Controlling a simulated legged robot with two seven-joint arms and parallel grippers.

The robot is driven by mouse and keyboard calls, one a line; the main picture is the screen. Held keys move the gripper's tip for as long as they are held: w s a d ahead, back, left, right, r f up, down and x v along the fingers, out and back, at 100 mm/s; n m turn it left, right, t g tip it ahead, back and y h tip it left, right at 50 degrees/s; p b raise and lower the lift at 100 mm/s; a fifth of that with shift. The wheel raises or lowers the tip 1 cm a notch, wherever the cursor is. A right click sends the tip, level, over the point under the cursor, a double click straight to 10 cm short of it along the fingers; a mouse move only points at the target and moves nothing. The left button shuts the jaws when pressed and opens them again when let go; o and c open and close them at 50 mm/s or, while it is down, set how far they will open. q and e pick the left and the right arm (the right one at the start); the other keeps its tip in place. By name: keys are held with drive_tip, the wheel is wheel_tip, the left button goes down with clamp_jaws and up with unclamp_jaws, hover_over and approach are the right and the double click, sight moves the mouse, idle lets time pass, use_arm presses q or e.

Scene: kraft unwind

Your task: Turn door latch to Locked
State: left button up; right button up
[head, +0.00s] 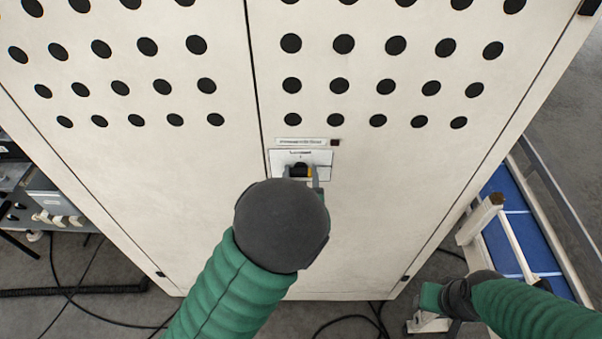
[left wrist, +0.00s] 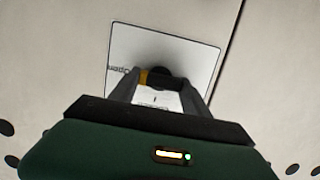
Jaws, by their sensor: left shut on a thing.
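The door latch (head: 300,168) is a small dark knob with a yellow mark on a white plate (head: 323,158), on the right panel of a pale cabinet door. In the left wrist view the latch (left wrist: 160,76) lies between my fingertips, with its yellow mark toward the left. Lettering that seems to read "Open" is on the plate (left wrist: 190,55) beside that mark. My left gripper (head: 303,174) is shut on the latch; its wrist hides much of it in the head view. My right gripper (head: 432,297) is low at the right, away from the door; its fingers are unclear.
The cabinet doors (head: 375,215) have rows of round black holes above and a vertical seam left of the latch. A blue-surfaced frame (head: 518,235) stands at the right. Black cables (head: 70,292) lie on the floor. Equipment (head: 48,203) stands at the left.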

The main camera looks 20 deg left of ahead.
use_arm(q)
drive_tip(key=shift+b, duration=0.3)
drive_tip(key=shift+f+n, duration=0.1)
drive_tip(key=shift+n, duration=0.2)
drive_tip(key=shift+a+n+h+b, duration=0.1)
drive_tip(key=shift+n+h+b, duration=0.3)
drive_tip(key=shift+b, duration=0.5)
drive_tip(key=shift+n+b, duration=1)
drive_tip(key=shift+b, duration=0.4)
drive_tip(key=shift+h, duration=0.3)
